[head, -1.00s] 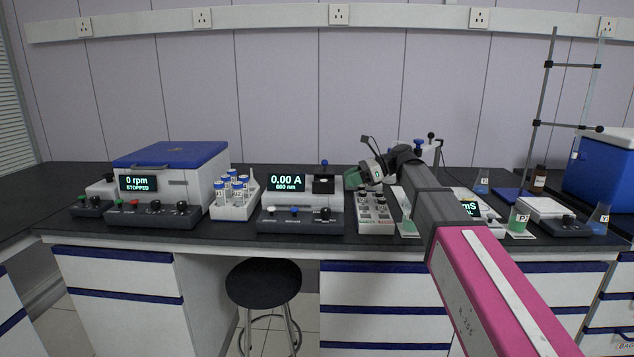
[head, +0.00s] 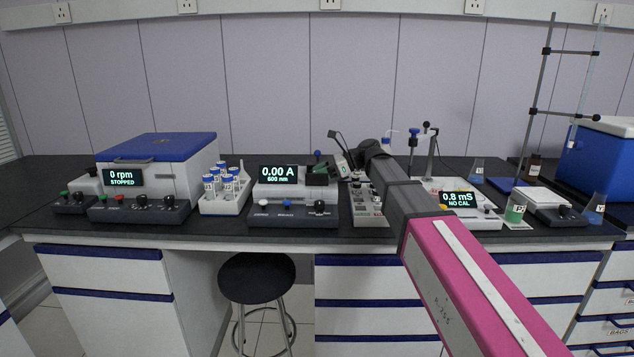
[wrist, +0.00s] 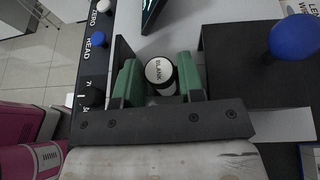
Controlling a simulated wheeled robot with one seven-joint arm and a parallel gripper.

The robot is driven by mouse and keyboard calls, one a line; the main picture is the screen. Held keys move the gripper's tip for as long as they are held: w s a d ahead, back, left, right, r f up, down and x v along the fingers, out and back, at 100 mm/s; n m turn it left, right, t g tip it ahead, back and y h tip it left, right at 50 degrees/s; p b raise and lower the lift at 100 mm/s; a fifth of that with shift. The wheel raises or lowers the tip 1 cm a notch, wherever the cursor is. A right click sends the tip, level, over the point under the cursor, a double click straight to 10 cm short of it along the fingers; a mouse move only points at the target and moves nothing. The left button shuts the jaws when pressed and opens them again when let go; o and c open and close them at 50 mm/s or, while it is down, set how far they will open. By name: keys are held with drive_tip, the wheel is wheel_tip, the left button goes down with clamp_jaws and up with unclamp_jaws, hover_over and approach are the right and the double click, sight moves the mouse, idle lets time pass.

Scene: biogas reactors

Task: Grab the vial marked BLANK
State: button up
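In the wrist view the vial marked BLANK (wrist: 160,71) shows its round white cap, lettered in black. It stands between the two green fingers of my gripper (wrist: 162,84), with a finger close on each side. I cannot tell whether the fingers press on it or leave a thin gap. Its lower part is hidden. In the head view my gripper (head: 325,171) is at the right end of the photometer (head: 285,212), which reads 0.00 A, 600 nm. The vial cannot be made out in the head view.
A vial rack (head: 367,218) stands right of the photometer, partly behind my arm. A blue knob (wrist: 294,38) is right of the fingers in the wrist view. A tube rack (head: 226,205) and a centrifuge (head: 160,165) are left. A meter reading 0.8 mS (head: 458,199) is right.

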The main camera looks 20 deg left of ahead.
drive_tip(key=c, duration=0.6)
drive_tip(key=shift+o, duration=0.2)
